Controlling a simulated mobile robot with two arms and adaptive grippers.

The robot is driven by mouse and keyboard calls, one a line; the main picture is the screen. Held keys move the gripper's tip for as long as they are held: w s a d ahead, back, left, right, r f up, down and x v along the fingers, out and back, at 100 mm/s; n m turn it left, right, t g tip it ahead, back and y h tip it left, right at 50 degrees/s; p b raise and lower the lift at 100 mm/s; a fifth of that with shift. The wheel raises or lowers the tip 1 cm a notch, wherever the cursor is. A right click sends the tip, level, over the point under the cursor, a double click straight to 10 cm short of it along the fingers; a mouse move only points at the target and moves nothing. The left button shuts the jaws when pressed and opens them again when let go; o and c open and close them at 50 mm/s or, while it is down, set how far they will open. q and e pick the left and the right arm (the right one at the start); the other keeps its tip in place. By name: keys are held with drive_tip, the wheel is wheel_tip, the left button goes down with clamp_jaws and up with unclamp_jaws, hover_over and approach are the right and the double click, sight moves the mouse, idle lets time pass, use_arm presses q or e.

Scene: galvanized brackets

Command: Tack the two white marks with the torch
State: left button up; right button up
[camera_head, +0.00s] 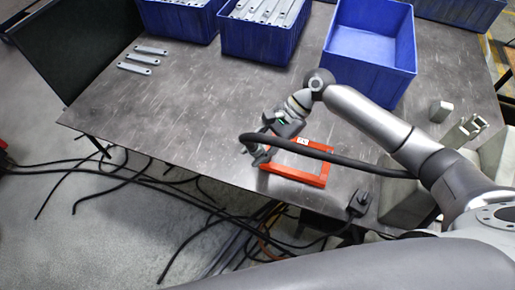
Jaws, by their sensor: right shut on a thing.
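My right gripper (262,151) comes in from the right and is shut on the dark torch (259,156), over the left end of the orange-red fixture (321,182). The torch is small and partly hidden by the fingers; its thick black hose (335,157) loops right across the fixture and my forearm. The fixture is a rectangular frame lying on the table near its front edge. A small white label-like patch (302,141) shows on its far side. I cannot make out the two white marks or whether the torch tip touches anything. My left gripper is not in view.
Blue bins (366,80) line the back of the grey metal table (180,115), some holding brackets (268,11). Three loose brackets (138,69) lie at the left. A small dark device (359,203) sits at the front edge. Black cables (150,178) cross the floor.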

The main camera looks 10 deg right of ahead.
drive_tip(key=shift+f+p, duration=0.1)
drive_tip(key=shift+p, duration=0.3)
idle(2.4)
wheel_tip(320, 180, up, 6)
drive_tip(key=p, duration=0.7)
drive_tip(key=shift+p, duration=0.3)
drive_tip(key=shift+w, duration=0.1)
idle(0.5)
